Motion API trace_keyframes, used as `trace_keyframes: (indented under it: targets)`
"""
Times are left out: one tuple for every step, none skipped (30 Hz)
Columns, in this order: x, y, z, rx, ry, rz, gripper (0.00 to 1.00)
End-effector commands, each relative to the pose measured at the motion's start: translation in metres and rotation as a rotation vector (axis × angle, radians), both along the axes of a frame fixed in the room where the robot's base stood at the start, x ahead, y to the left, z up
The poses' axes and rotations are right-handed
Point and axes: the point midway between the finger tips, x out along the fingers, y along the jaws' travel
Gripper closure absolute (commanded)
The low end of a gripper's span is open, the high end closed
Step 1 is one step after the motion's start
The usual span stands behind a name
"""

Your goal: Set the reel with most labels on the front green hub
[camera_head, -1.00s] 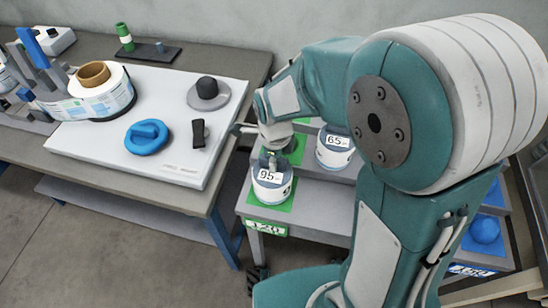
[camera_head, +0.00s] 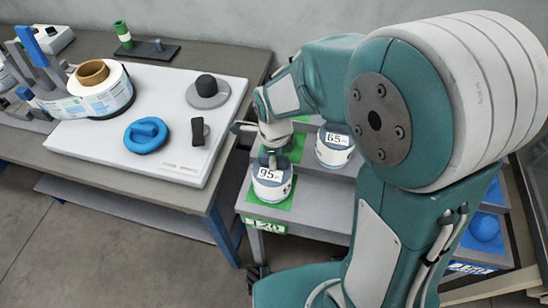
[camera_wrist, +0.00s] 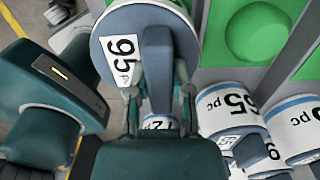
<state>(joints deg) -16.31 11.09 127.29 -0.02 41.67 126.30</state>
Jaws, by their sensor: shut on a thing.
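My gripper (camera_head: 271,157) is shut on the grey-blue bar on top of the reel marked 95 (camera_head: 269,188). In the wrist view my fingers (camera_wrist: 158,88) clasp both sides of that bar, and the 95 pc reel (camera_wrist: 108,35) is behind them. The reel appears upright over the front green square (camera_head: 247,196) of the grey stepped rack; I cannot tell whether it touches it. A reel marked 65 (camera_head: 334,148) stands to its right. A bare green round hub (camera_wrist: 258,35) shows in the wrist view. A 120 sign (camera_head: 266,226) is on the rack front.
A white board (camera_head: 175,95) on the table at left holds a blue ring (camera_head: 147,136), a dark clip (camera_head: 199,132) and a grey disc with a black knob (camera_head: 208,92). More labelled reels (camera_wrist: 296,130) crowd the wrist view's lower right. The blue hub (camera_head: 484,229) is at right.

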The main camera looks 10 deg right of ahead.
Motion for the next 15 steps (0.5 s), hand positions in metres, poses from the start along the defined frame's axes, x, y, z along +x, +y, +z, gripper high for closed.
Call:
trace_keyframes:
  targets:
    - [0.0001,0.0,0.0002,0.0,0.0,0.0,1.0]
    - [0.0001,0.0,0.0002,0.0,0.0,0.0,1.0]
    - [0.0001,0.0,0.0001,0.0,0.0,0.0,1.0]
    - [0.0001,0.0,0.0,0.0,0.0,0.0,1.0]
    - [0.0001,0.0,-0.0002,0.0,0.0,0.0,1.0]
    - [0.0001,0.0,-0.0006,0.0,0.0,0.0,1.0]
    - [0.0001,0.0,-0.0011,0.0,0.0,0.0,1.0]
    - [0.0001,0.0001,-0.0015,0.0,0.0,0.0,1.0]
    - [0.0002,0.0,-0.0022,0.0,0.0,0.0,1.0]
    - [0.0002,0.0,-0.0027,0.0,0.0,0.0,1.0]
    - [0.0002,0.0,-0.0032,0.0,-0.001,0.0,1.0]
    - [0.0002,0.0,-0.0039,0.0,-0.001,0.0,1.0]
    - [0.0002,0.0,-0.0044,0.0,0.0,0.0,1.0]
    - [0.0002,0.0,-0.0049,0.0,0.0,0.0,1.0]
    - [0.0002,0.0,-0.0056,0.0,0.0,0.0,1.0]
